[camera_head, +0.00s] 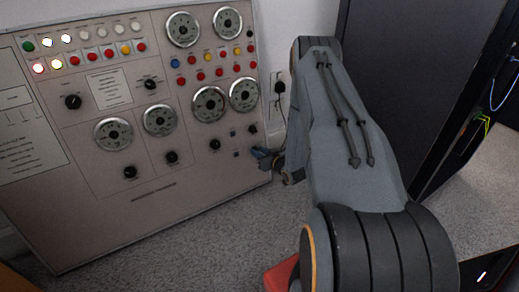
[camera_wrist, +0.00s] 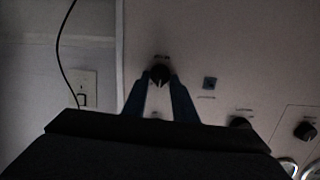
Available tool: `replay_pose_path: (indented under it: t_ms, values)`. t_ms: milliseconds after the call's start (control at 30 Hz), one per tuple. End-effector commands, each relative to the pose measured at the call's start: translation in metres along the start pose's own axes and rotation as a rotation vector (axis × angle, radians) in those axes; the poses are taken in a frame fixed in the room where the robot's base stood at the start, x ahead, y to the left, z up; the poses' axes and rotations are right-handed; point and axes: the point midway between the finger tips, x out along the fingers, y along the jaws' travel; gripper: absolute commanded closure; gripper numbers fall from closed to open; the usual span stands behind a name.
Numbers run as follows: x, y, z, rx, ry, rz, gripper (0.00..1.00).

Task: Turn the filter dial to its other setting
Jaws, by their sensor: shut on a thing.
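The dial between my fingertips, taken as the filter dial, is a small black round knob (camera_wrist: 160,73) with a pale pointer line, near the panel's edge in the wrist view. A small label beside it is too dim to read. My gripper (camera_wrist: 160,87) has its two blue fingers on either side of the knob, shut on it. In the head view my gripper (camera_head: 262,154) is at the lower right of the panel and hides this knob.
The upright control panel (camera_head: 130,205) carries several gauges, coloured buttons and other black knobs (camera_head: 215,144). A wall outlet with a black plug (camera_head: 279,87) is right of the panel. A dark cabinet (camera_head: 410,70) stands farther right.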

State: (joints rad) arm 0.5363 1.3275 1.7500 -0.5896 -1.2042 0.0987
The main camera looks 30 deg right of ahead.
Motion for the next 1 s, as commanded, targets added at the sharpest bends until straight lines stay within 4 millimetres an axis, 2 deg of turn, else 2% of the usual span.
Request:
replay_pose_path:
  t_ms: [600,1000]
  values:
    - [-0.0006,0.004,0.002,0.54,-0.002,-0.061,0.97]
    - [-0.0001,0.0053,0.0032,0.713,-0.002,-0.08,0.97]
